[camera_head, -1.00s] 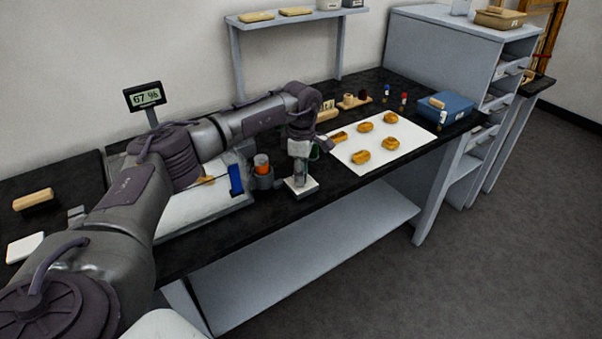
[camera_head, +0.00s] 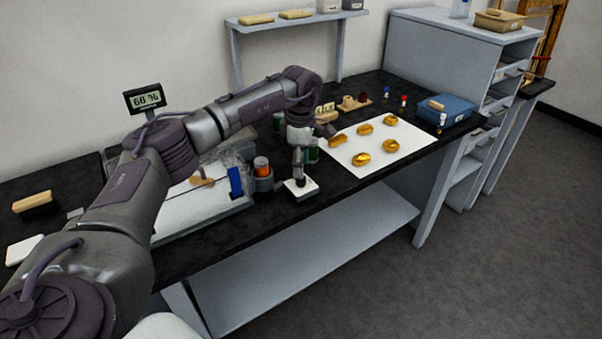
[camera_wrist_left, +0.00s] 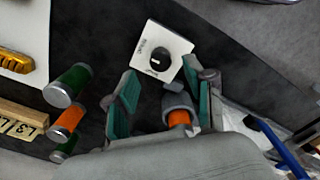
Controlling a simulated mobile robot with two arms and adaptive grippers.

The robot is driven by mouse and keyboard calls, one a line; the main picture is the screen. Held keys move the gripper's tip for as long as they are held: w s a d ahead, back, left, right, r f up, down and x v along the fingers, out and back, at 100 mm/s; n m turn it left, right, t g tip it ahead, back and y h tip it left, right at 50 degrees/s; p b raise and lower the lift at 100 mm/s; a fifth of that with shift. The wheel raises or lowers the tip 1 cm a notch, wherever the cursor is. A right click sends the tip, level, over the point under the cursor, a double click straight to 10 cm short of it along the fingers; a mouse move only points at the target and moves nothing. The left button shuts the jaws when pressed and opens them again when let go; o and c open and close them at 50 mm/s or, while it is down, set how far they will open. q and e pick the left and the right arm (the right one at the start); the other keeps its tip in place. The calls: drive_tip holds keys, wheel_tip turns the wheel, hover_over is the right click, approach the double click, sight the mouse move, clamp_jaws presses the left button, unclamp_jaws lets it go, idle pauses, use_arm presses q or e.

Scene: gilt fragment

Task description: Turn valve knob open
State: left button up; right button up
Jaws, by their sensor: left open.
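The valve knob (camera_wrist_left: 160,58) is a black round knob with a short white mark. It sits on a small white plate (camera_wrist_left: 148,42) with small dark lettering, which I cannot read. In the head view the plate (camera_head: 311,187) lies near the bench's front edge, with the dark knob (camera_head: 300,182) partly hidden. My left gripper (camera_wrist_left: 159,68) is open, its teal fingers apart and nothing between them. In the wrist view the knob shows between and just beyond the fingertips; I cannot tell if they touch it. In the head view the gripper (camera_head: 298,170) hangs above the plate. My right gripper is out of view.
A white sheet (camera_head: 350,150) with several golden pieces lies right. A percent display (camera_head: 145,99) stands behind.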

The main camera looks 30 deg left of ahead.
use_arm(q)
wheel_tip(320, 180, up, 8)
idle(0.6)
